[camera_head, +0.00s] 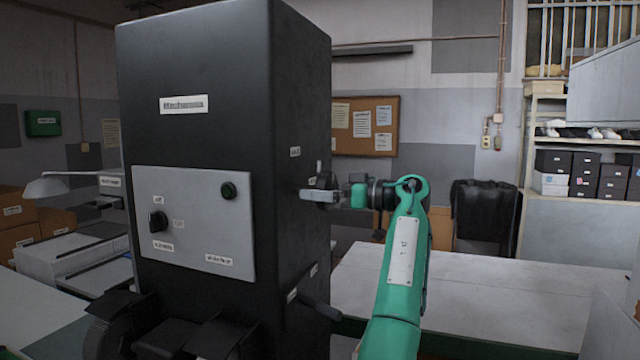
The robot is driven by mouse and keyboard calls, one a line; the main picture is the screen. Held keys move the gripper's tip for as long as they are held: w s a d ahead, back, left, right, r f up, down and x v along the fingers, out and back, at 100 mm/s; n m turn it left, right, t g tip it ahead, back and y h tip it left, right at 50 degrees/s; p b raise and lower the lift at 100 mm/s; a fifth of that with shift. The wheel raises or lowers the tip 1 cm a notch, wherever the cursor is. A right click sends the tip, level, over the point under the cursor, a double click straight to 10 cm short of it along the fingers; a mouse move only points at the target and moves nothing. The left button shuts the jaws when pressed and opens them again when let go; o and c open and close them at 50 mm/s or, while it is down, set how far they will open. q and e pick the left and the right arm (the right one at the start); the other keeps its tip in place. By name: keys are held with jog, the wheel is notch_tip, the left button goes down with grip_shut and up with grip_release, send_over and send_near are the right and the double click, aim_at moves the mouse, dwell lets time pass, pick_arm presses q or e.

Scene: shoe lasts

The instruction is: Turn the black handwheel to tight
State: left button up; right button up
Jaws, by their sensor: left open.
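A tall black machine cabinet (215,90) stands at the centre left. A small black part, which looks like the handwheel (325,180), sits on its right side, mostly hidden behind my gripper.
A grey panel (200,240) on the cabinet front carries a black knob (157,221) and a round button (228,190). A black lever (320,308) juts from the cabinet's lower right side. A pale table (500,300) stretches right, its visible top clear.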

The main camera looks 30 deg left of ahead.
pick_arm(q)
jog(key=shift+s+a, duration=0.1)
jog(key=shift+a, duration=0.3)
jog(key=shift+f, duration=0.1)
jog(key=c, duration=1)
pick_arm(e)
jog(key=shift+s+a+r, duration=0.15)
jog(key=shift+s, duration=0.35)
